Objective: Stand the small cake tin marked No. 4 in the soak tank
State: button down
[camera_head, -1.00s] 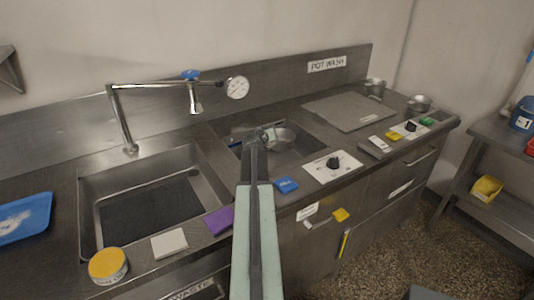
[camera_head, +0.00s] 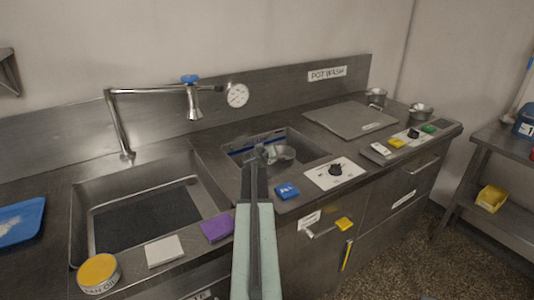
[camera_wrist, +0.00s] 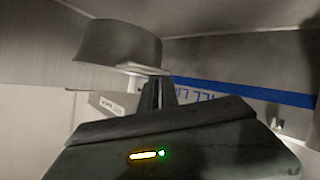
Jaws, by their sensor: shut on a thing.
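A small round metal tin (camera_head: 282,154) is in my gripper (camera_head: 264,152), inside the opening of the soak tank (camera_head: 308,143). In the wrist view the tin (camera_wrist: 118,44) is a dark grey round shape at upper left, tilted a little. My gripper (camera_wrist: 158,92) is shut on its edge. A blue band with lettering (camera_wrist: 235,94) runs along the tank wall behind it. I cannot read a No. 4 mark on the tin. The tank floor below it is hidden, and I cannot tell whether the tin touches it.
A large sink (camera_head: 145,210) with a tap (camera_head: 120,120) lies left. A grey board (camera_head: 348,120) and two metal pots (camera_head: 376,97) are farther right.

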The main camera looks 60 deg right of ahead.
jog(key=c, duration=1.6)
grip_release()
jog(key=shift+r, duration=0.1)
jog(key=p+v, duration=0.2)
jog(key=v, duration=0.2)
jog(key=p+v, duration=0.2)
jog(key=v, duration=0.2)
jog(key=shift+d+r, duration=0.15)
jog(key=shift+r, duration=0.2)
jog(key=shift+w, duration=0.1)
